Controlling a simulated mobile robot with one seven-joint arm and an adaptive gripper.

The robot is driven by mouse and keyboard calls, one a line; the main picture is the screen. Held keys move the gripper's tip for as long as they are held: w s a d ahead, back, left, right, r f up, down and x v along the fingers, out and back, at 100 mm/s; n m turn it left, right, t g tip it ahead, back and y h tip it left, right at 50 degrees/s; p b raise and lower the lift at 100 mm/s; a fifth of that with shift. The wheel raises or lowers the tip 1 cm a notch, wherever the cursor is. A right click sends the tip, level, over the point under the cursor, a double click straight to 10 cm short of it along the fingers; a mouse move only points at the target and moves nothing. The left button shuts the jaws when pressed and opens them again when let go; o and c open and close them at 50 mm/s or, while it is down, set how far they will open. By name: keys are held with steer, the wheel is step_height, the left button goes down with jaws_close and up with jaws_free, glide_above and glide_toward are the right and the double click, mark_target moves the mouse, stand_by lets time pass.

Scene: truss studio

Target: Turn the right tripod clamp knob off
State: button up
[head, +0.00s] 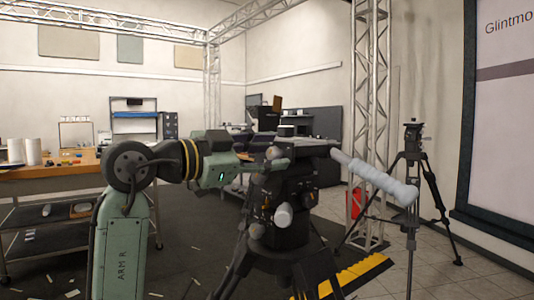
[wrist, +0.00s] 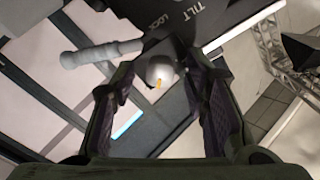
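A black tripod head (head: 290,185) stands in the middle of the head view, with several pale knobs on it. My gripper (wrist: 163,82) is open, with one finger on each side of this knob and visible gaps between. In the head view my gripper (head: 264,163) reaches the tripod head's upper left side, and its fingertips are hard to make out. I cannot tell whether this is the right clamp knob. Another pale knob (head: 283,215) is lower on the front.
A pale pan handle (head: 375,176) sticks out right from the tripod head; it also shows in the wrist view (wrist: 95,53). A second tripod (head: 411,160) stands farther right. A truss column (head: 369,90) rises behind. A workbench (head: 60,186) is at left.

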jaws_close()
stand_by(0.3)
steer(key=shift+n, duration=0.3)
steer(key=n+p, duration=0.2)
steer(key=n, duration=0.2)
steer(key=shift+r, duration=0.15)
steer(key=n+p, duration=0.2)
steer(key=n, duration=0.2)
steer(key=shift+w+n, duration=0.1)
steer(key=shift+n, duration=0.3)
steer(key=n+p, duration=0.1)
steer(key=n, duration=0.3)
steer(key=shift+a+n+p, duration=0.1)
steer(key=shift+n+p, duration=0.2)
steer(key=shift+w+n+p, duration=0.1)
steer(key=shift+n+p, duration=0.7)
steer(key=shift+n, duration=1.1)
